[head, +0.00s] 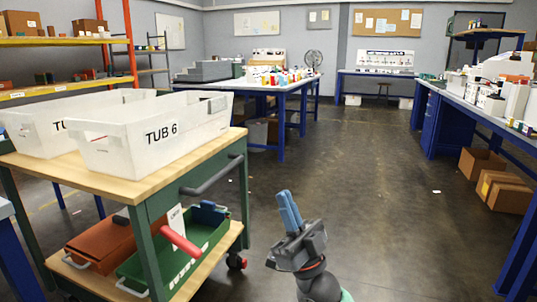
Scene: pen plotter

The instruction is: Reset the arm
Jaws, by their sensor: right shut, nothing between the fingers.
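My right gripper (289,211) stands up at the bottom middle of the head view, its blue fingers together with nothing between them. It is over the open floor, to the right of the green cart and apart from it. My left gripper is not in view. No pen plotter can be made out in this view.
A green cart (196,173) with a wooden top stands at the left, bearing white tubs, one marked TUB 6 (165,140). A green bin (212,246) sits on its lower shelf. Blue benches line the back and right. Cardboard boxes (503,190) lie at right. The middle floor is clear.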

